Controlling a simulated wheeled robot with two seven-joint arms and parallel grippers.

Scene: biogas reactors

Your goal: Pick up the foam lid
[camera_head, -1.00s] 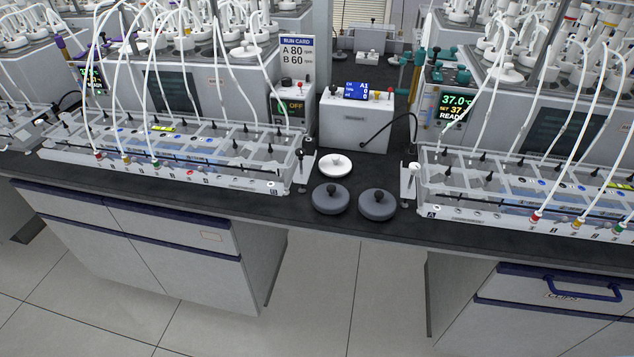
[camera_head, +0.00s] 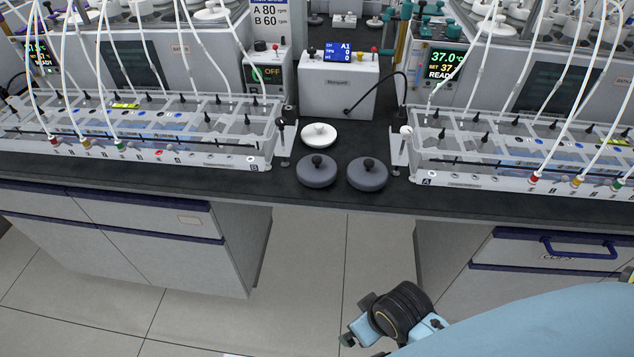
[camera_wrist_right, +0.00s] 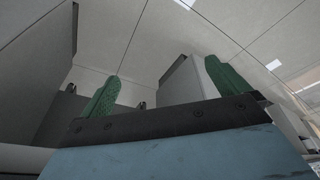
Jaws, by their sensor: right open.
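Three round lids with knobs lie on the dark bench top in the head view: a white lid (camera_head: 319,135), a grey lid (camera_head: 316,174) in front of it, and another grey lid (camera_head: 367,176) to the right. I cannot tell by material which is the foam lid. My right arm comes in at the lower right, below and in front of the bench, well apart from the lids. In the right wrist view my right gripper (camera_wrist_right: 166,90) has its two green fingers spread, with nothing between them. My left gripper is not in view.
Clear-topped racks with tubes flank the lids, one on the left (camera_head: 150,160) and one on the right (camera_head: 500,180). A white box with a blue display (camera_head: 340,88) stands behind the lids. Cabinets with an open gap between them are below the bench.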

